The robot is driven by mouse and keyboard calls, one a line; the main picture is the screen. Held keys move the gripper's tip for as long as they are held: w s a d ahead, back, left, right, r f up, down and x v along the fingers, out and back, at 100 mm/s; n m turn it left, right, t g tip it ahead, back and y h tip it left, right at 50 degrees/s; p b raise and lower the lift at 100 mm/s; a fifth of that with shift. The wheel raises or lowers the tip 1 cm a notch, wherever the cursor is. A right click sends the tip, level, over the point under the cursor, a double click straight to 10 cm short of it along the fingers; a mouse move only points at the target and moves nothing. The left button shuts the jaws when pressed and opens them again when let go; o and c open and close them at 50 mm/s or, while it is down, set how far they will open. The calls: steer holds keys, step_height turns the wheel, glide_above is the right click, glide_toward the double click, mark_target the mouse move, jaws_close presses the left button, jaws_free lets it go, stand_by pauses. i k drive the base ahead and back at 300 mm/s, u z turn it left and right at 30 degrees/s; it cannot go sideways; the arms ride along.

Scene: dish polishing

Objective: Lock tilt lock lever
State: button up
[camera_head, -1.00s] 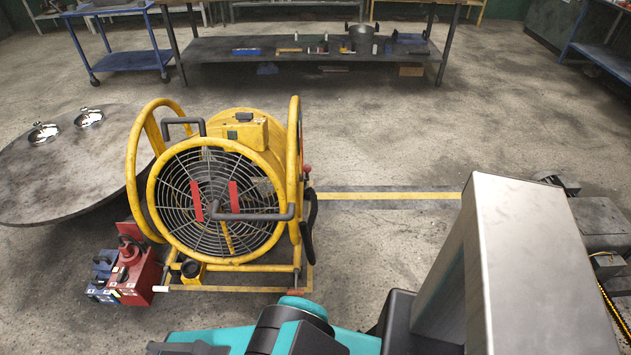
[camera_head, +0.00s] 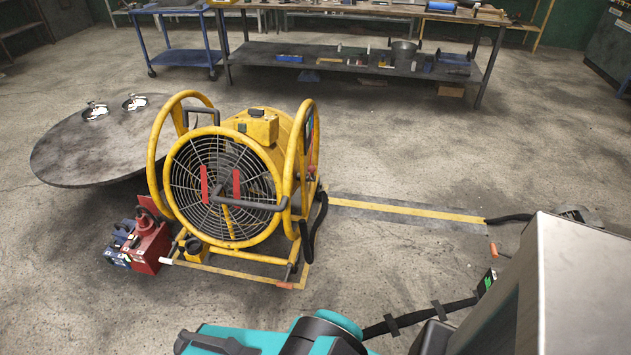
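A yellow drum fan (camera_head: 225,185) with a round grille stands on a yellow tube frame left of the middle. A grey bar handle (camera_head: 250,203) crosses the front of its grille, and two upright red strips show there. A small red part (camera_head: 313,171) shows at the fan's right side, partly behind the frame hoop. A small orange-red grip (camera_head: 285,285) is at the front right of the base. I cannot tell which of these is the tilt lock lever, or how it is set. My gripper cannot be made out; only teal, black and grey parts of mine show along the bottom.
A red box (camera_head: 150,247) and a blue box (camera_head: 118,245) stand by the fan's left foot. A round grey tabletop (camera_head: 85,150) is behind left. A black cable and a yellow-striped floor strip (camera_head: 400,206) run right of the fan. A workbench is at the back.

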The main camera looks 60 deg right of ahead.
mark_target(310, 168)
steer(key=u, duration=1.15)
steer(key=k, duration=0.2)
steer(key=z, duration=2.95)
steer(key=i, duration=1)
steer(key=u, duration=0.05)
